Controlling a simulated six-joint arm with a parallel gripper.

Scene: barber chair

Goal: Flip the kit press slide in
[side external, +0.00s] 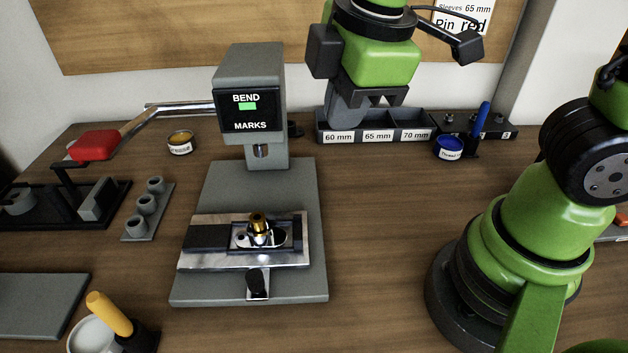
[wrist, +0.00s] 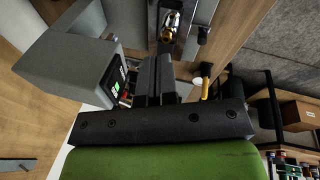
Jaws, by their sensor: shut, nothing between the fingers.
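The grey kit press (side external: 250,95) stands left of centre, with a green-lit display on its head. Its metal slide (side external: 200,260) lies on the base in front of the head, clear of the ram (side external: 261,151). A brass-topped metal piece (side external: 258,225) stands upright in the slide's nest, and it also shows in the wrist view (wrist: 171,26). A dark knob (side external: 258,281) is at the slide's front edge. My gripper (side external: 352,122) is shut and empty, to the right of the press head, apart from the slide. The wrist view shows its fingers (wrist: 156,75) together.
A labelled sleeve bin (side external: 412,133) sits behind and below my gripper.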

